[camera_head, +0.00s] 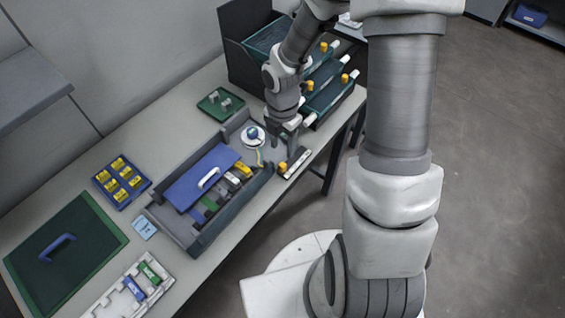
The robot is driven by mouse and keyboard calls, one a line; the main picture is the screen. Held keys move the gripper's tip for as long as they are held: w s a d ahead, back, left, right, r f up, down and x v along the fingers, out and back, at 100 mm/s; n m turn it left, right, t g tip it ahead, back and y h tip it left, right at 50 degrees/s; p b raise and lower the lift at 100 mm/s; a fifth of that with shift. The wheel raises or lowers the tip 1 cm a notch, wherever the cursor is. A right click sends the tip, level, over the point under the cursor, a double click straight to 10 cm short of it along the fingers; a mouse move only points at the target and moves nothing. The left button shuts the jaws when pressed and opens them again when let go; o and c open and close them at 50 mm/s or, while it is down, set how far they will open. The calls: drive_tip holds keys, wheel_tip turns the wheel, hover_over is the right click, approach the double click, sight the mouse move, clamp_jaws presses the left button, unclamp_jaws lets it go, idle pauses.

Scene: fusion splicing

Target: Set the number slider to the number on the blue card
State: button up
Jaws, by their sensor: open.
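The light blue card (144,227) lies on the table to the left of the grey tray. It bears dark marks, too small to read. The number slider appears to be the narrow dark and pale strip (298,163) near the table's front edge, with an orange knob (283,166) toward its lower left end. Its numbers cannot be read. My gripper (284,140) points down, open, just above and behind the strip, apart from the knob as far as I can tell. The arm hides part of the area behind it.
A grey tray (186,233) with a blue handled lid (203,178) stands beside the strip. A dark rack (232,66) with green drawers rises behind my gripper. A blue tray of yellow pieces (121,183), a green panel (66,254) and a white holder (105,302) lie left.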

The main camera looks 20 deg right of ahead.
sight(283, 164)
wheel_tip(283, 164, down, 8)
drive_tip(key=shift+b, duration=0.55)
clamp_jaws()
idle(1.2)
